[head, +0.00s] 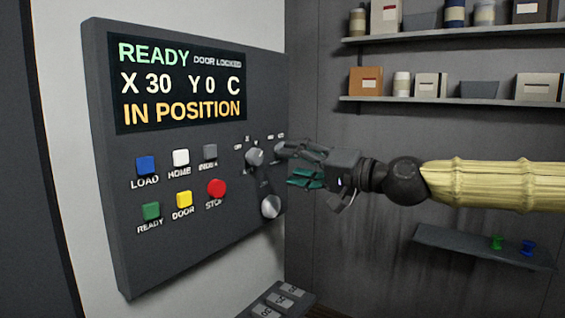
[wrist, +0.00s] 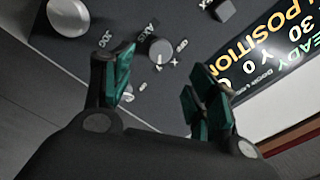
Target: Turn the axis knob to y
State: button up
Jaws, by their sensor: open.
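The axis knob (head: 254,156) is a round grey knob on the dark control panel, right of the button rows. In the wrist view the knob (wrist: 160,50) shows beyond and between my fingers, with the word AXIS beside it. A small pale mark shows on its lower rim there; which letter it points at is too small to tell. My gripper (head: 297,165) is open and empty, just right of the knob and apart from it. In the wrist view my gripper (wrist: 160,95) has one teal finger on each side of the knob.
A round handwheel (head: 270,207) sits below. Coloured buttons, including a red stop (head: 216,188), lie left. The display (head: 180,85) reads X 30, Y 0, IN POSITION. Shelves (head: 450,103) stand behind my arm.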

jog(key=shift+v, duration=1)
jog(key=shift+f, duration=0.1)
jog(key=w+a+f+g+h+p, duration=0.15)
jog(key=a+f, duration=0.25)
jog(key=f, duration=0.8)
jog(key=s+a+f+m+g+h+p, duration=0.15)
jog(key=s+f, duration=0.35)
jog(key=f, duration=1.1)
jog(key=s+f+g+h+p, duration=0.2)
jog(key=s+f+h, duration=0.15)
jog(key=f, duration=1.25)
jog(key=s+d+f+g+h+p, duration=0.15)
jog(key=s+d+f, duration=0.25)
jog(key=s+f, duration=0.4)
jog(key=s+d+f+g+h+p, duration=0.15)
jog(key=s+d+f, duration=0.25)
jog(key=s+f, duration=0.45)
jog(key=s+d+f+n+g+h+p, duration=0.1)
jog(key=s+d+f+h, duration=0.1)
jog(key=s+d, duration=0.5)
jog(key=s+d+f+n+g+h+p, duration=0.1)
jog(key=s+d+f+h, duration=0.2)
jog(key=s+d, duration=0.4)
jog(key=shift+s+f+n+g, duration=0.35)
jog(key=shift+s+f, duration=0.25)
jog(key=shift+s, duration=0.35)
